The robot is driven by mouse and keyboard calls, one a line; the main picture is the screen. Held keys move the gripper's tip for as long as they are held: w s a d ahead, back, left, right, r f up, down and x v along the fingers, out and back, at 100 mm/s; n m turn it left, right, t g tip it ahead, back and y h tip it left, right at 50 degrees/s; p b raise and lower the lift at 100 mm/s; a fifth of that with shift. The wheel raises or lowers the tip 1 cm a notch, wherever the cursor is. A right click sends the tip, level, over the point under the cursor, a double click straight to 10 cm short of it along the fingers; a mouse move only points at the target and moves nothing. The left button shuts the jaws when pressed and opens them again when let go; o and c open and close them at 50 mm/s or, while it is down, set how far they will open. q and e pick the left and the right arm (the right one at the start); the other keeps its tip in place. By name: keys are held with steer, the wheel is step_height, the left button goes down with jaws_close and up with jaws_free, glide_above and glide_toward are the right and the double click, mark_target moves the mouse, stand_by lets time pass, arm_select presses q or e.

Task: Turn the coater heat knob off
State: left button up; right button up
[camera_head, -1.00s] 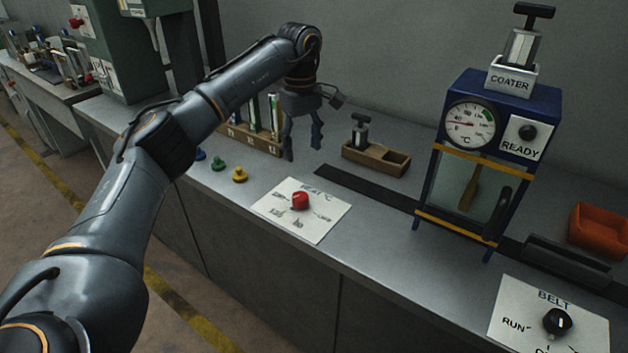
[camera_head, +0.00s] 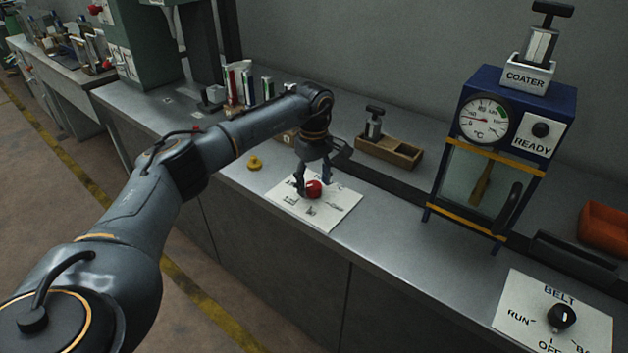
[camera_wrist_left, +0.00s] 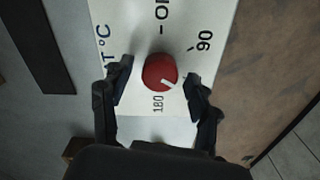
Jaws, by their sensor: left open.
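The red heat knob (camera_head: 313,189) stands on a white dial plate (camera_head: 333,213) that lies on the bench. In the left wrist view the knob (camera_wrist_left: 160,72) has a white pointer line aimed to the lower right, between the marks 90 and 180. My left gripper (camera_head: 314,184) points down at the knob and is open. In the left wrist view its fingers (camera_wrist_left: 160,90) are on either side of the knob, with gaps visible. The blue coater (camera_head: 497,150) has a round gauge and a READY panel. My right gripper is in neither view.
A yellow peg (camera_head: 254,163) stands left of the plate. A wooden tray (camera_head: 390,152) lies behind it. The BELT panel (camera_head: 520,310) with a black knob (camera_head: 562,316) is at the front right. An orange bin (camera_head: 606,230) is at the right edge.

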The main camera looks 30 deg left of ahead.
arm_select(q)
steer(key=shift+c, duration=1.3)
steer(key=c, duration=0.9)
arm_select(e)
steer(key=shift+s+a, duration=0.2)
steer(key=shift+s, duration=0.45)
